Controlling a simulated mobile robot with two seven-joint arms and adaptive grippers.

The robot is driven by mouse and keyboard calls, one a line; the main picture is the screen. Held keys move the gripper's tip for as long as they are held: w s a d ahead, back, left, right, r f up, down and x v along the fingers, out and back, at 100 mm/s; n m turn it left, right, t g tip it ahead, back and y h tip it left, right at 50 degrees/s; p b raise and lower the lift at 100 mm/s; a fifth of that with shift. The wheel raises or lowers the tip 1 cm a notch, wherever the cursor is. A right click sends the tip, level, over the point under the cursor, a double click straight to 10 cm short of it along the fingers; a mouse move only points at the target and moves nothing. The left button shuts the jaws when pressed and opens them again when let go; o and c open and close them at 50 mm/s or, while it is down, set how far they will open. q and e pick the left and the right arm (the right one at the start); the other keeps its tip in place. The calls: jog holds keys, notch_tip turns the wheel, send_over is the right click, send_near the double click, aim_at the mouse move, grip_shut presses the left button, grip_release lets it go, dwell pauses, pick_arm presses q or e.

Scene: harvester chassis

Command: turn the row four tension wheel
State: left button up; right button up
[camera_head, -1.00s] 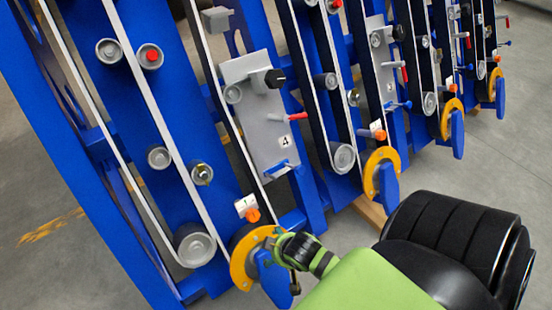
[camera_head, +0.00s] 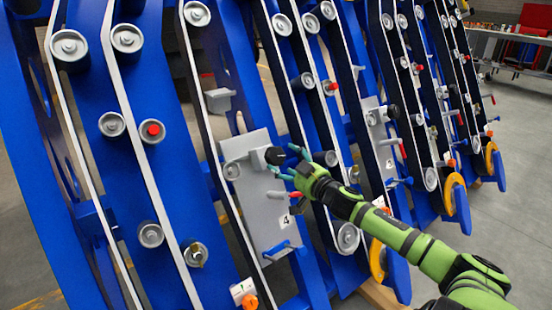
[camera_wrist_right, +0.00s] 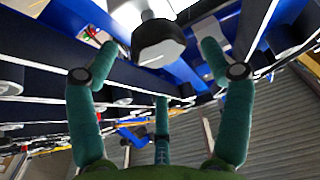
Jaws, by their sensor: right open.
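The row four tension wheel is a black knob (camera_head: 275,156) on a grey plate (camera_head: 262,205) that bears a label "4" (camera_head: 285,220). In the right wrist view the black knob (camera_wrist_right: 158,42) is ahead, at the top middle. My right gripper (camera_head: 291,160) is open beside the knob, its teal fingers spread around its right side. In the right wrist view my right gripper (camera_wrist_right: 160,60) has a finger on each side of the knob and a third below, with gaps showing. My left gripper is not in view.
A red-tipped handle (camera_head: 290,194) and a blue handle (camera_head: 277,249) stick out of the same plate below the knob. Belts and rollers (camera_head: 347,238) run close on both sides. Open floor (camera_head: 490,250) lies to the right.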

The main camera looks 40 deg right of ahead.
aim_at(278, 157)
jog(key=w, duration=0.3)
jog(key=shift+w+d+b, duration=0.1)
jog(key=shift+d+b, duration=0.1)
jog(key=shift+b, duration=0.1)
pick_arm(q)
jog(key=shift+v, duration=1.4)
pick_arm(e)
jog(key=shift+w+d, duration=0.1)
jog(key=shift+w, duration=0.85)
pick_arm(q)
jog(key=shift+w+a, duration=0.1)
pick_arm(e)
jog(key=shift+c, duration=0.4)
jog(key=c, duration=1)
